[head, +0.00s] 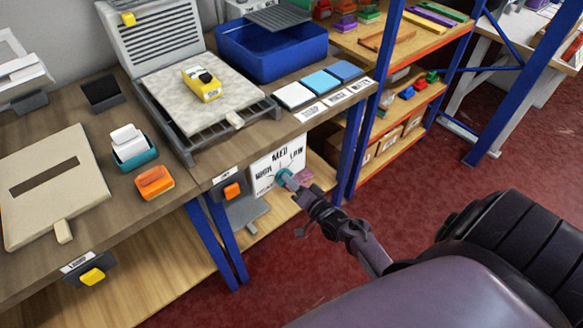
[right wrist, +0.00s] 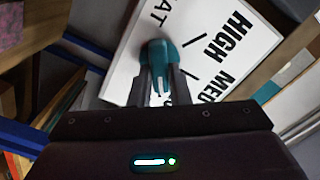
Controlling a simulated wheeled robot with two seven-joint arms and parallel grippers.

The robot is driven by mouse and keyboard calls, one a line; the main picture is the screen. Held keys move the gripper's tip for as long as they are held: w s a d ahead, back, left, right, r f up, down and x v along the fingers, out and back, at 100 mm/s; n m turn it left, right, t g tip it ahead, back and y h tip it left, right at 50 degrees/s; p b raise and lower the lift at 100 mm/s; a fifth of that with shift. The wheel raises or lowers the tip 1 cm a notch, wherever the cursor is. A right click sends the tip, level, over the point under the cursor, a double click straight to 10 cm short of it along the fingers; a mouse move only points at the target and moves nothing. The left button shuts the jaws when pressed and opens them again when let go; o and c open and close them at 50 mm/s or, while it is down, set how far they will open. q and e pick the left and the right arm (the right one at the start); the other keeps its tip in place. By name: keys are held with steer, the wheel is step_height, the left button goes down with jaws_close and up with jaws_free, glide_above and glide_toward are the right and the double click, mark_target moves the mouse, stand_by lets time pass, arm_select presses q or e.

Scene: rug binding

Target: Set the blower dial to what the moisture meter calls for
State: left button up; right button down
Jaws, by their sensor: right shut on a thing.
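The blower dial is a teal knob (head: 283,175) on a white panel (head: 265,166) below the table's front edge, lettered HIGH, MED and LOW. My right gripper (head: 290,181) is shut on the dial. In the right wrist view, the fingers grip the teal knob (right wrist: 158,60) from both sides. HIGH and MED show on the panel (right wrist: 240,45); which mark the dial points to, I cannot tell. A yellow device with a black top, seemingly the moisture meter (head: 202,85), lies on the pale rug piece (head: 190,108); its reading is too small to make out. My left gripper is out of view.
White, light blue and blue pads (head: 320,83) lie at the table's right with lettered cards before them. An orange switch (head: 232,191) sits left of the panel. A blue bin (head: 270,63) stands behind. A blue shelf post (head: 380,70) rises to the right.

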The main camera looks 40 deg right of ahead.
steer(key=shift+a+f+m, duration=0.1)
steer(key=shift+m, duration=0.6)
steer(key=c, duration=1.4)
jaws_free()
steer(key=shift+o, duration=0.2)
steer(key=s, duration=0.7)
steer(key=shift+s+d, duration=0.35)
steer(key=shift+s, duration=0.05)
